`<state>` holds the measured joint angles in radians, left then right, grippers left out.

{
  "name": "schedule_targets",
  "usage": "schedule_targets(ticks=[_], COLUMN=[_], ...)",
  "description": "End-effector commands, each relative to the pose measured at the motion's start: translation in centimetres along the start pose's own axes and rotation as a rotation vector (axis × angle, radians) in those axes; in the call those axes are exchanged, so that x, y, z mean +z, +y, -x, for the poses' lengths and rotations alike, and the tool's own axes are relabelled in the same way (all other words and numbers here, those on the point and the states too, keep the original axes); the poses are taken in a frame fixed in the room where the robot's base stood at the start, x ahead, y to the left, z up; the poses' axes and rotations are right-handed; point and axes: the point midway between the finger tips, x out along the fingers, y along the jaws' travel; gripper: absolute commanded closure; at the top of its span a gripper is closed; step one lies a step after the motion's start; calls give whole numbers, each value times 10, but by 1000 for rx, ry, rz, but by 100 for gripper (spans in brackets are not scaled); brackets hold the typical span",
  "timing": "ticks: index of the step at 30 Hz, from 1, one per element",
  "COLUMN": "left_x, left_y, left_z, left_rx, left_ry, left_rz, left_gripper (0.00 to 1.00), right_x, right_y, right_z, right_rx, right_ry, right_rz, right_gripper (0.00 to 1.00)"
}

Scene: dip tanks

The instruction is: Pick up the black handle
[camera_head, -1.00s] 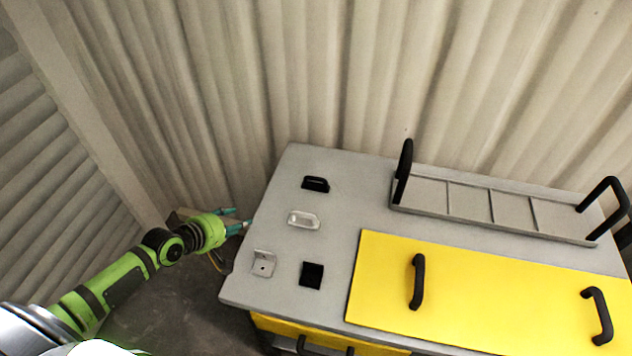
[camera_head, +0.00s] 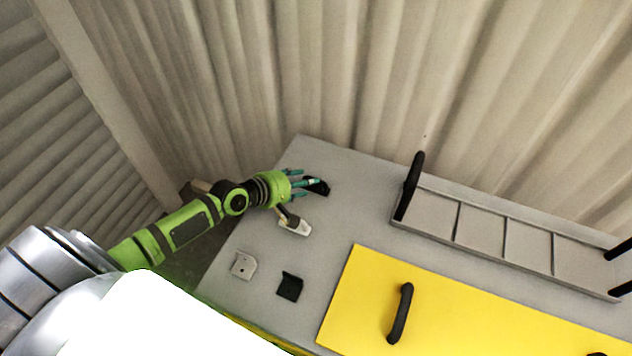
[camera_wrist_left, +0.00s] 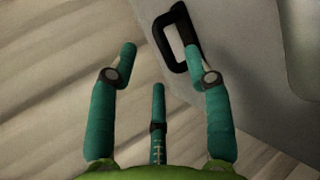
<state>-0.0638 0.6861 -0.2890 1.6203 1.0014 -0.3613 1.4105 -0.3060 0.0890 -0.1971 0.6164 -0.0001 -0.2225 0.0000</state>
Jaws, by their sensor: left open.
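A small black handle (camera_head: 322,188) lies on the grey tabletop (camera_head: 345,225) near its back left corner. My left gripper (camera_head: 305,183) is open beside it, and the fingers partly cover it in the head view. In the left wrist view the black handle (camera_wrist_left: 162,38) shows as a loop between the two outer fingertips, nearer the right one. The teal fingers of the gripper (camera_wrist_left: 161,50) are spread and hold nothing. I cannot tell whether the right fingertip touches the handle. My right gripper is not in view.
A pale part (camera_head: 293,223), a silver bracket (camera_head: 243,265) and a black square piece (camera_head: 290,286) lie toward the front left. A grey rack (camera_head: 480,225) with upright black handles and a yellow lid (camera_head: 365,290) with a handle (camera_head: 401,313) occupy the right. A corrugated wall stands behind.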

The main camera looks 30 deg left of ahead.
Motion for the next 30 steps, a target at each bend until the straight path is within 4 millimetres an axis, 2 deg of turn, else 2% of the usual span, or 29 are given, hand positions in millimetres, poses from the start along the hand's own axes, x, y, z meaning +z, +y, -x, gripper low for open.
schedule_targets(ticks=[3,6,15,16,19,20,30], left_x=[0,0,1,1,0,0,1], left_y=[2,1,0,0,0,0,2], left_z=[-19,-31,-36,-36,-36,-36,-36], left_rx=[2,3,1,1,1,1,2], left_ry=[0,-1,-1,-1,-1,-1,-1], left_rz=[1,1,-1,-1,-1,-1,0], left_gripper=[50,50,50,54,94,100,100], right_x=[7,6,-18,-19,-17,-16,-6], right_y=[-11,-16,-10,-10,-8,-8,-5], right_z=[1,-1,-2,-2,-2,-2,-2], right_rx=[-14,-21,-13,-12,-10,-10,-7], right_ry=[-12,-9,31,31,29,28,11], right_rz=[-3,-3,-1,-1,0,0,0], right_gripper=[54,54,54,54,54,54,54])
